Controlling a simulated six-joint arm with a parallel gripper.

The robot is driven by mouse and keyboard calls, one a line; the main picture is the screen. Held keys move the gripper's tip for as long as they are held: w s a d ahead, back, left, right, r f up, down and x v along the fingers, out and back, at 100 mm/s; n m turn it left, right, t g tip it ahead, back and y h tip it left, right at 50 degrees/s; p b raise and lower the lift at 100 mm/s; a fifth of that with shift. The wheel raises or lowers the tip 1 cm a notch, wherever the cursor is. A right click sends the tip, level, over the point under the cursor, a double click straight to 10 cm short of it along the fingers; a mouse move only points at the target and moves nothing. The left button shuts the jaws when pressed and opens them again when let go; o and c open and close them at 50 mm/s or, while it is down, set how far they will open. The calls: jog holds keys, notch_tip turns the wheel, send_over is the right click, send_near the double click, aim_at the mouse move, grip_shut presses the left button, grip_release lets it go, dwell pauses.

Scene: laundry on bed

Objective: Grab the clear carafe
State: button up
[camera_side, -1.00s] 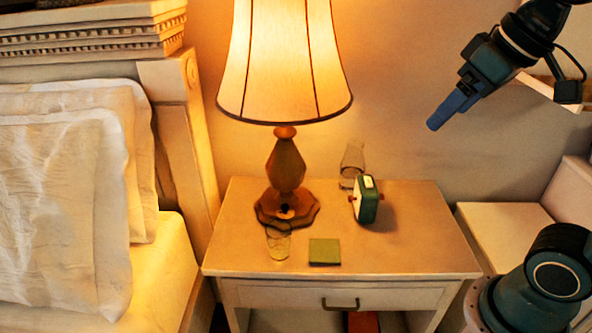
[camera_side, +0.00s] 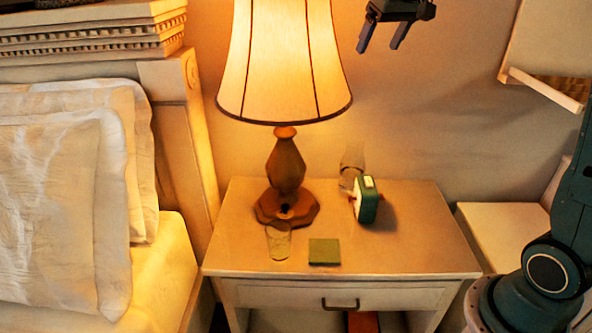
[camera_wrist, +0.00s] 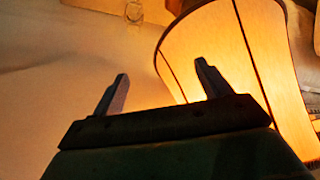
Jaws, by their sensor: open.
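The clear carafe (camera_side: 351,165) stands at the back of the nightstand, right of the lamp and partly behind a green clock. It is see-through and its outline is faint. My gripper (camera_side: 380,44) is open and empty, high above the nightstand near the wall and right of the lampshade. It is well apart from the carafe. In the wrist view my gripper (camera_wrist: 162,70) shows both fingers spread with nothing between them. A small clear glass vessel (camera_wrist: 134,12) shows at that view's top edge; I cannot tell which one it is.
The lit lamp (camera_side: 285,70) stands left of the carafe, its wide shade overhead. The green clock (camera_side: 367,201) is close in front of the carafe. A clear glass (camera_side: 278,241) and a green coaster (camera_side: 324,251) are at the front. The nightstand (camera_side: 420,245) is bare at right.

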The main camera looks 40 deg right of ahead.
jog(key=w+d+f+m, duration=0.1)
jog(key=w+d+f, duration=0.25)
jog(key=d, duration=0.35)
jog(key=w+d+f, duration=0.3)
jog(key=w+d, duration=0.2)
jog(key=d, duration=0.1)
send_near(355, 144)
jog(key=shift+w+a+f+h, duration=0.1)
jog(key=shift+a+f, duration=0.15)
jog(key=shift+f, duration=0.35)
jog(key=shift+w+a+f+h, duration=0.1)
jog(key=shift+a+f, duration=0.2)
jog(key=shift+f, duration=0.25)
jog(key=shift+w+a+f+h, duration=0.1)
jog(key=shift+a+f, duration=0.15)
jog(key=shift+f, duration=0.35)
jog(key=shift+f+g, duration=0.1)
jog(key=shift+g, duration=0.2)
jog(key=x, duration=0.5)
jog(key=shift+w, duration=0.1)
grip_shut()
jog(key=shift+r, duration=0.25)
